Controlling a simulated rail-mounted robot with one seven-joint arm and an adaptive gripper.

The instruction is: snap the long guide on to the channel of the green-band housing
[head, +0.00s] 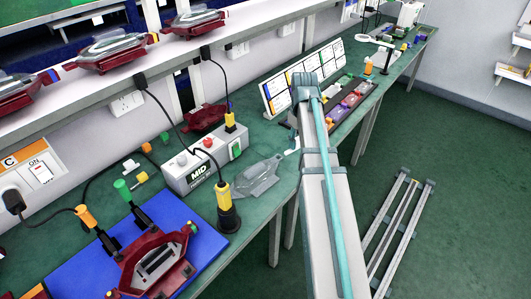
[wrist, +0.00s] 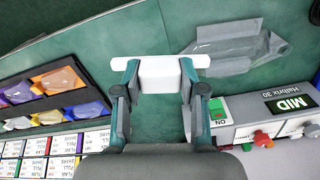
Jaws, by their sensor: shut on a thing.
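My gripper (wrist: 159,82) is shut on a white piece, the long guide (wrist: 160,69), in the wrist view. The guide's thin bar lies crosswise past both fingertips, with its wider block between them. It appears held above the green bench. In the head view my arm hides most of the gripper. A dark red housing (head: 134,270) sits on the blue mat at the lower left, with a small green part at its right end; I cannot tell a green band on it. The gripper is well to the right of this housing. The housing is outside the wrist view.
A clear lens (head: 258,178) lies on the bench (wrist: 115,42) near the gripper. The grey MID box (head: 200,165) and a yellow-black tool (head: 225,205) stand between mat and gripper. Part bins (head: 350,100) and a label board (head: 285,88) stand behind. More red housings (head: 112,50) line the shelf.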

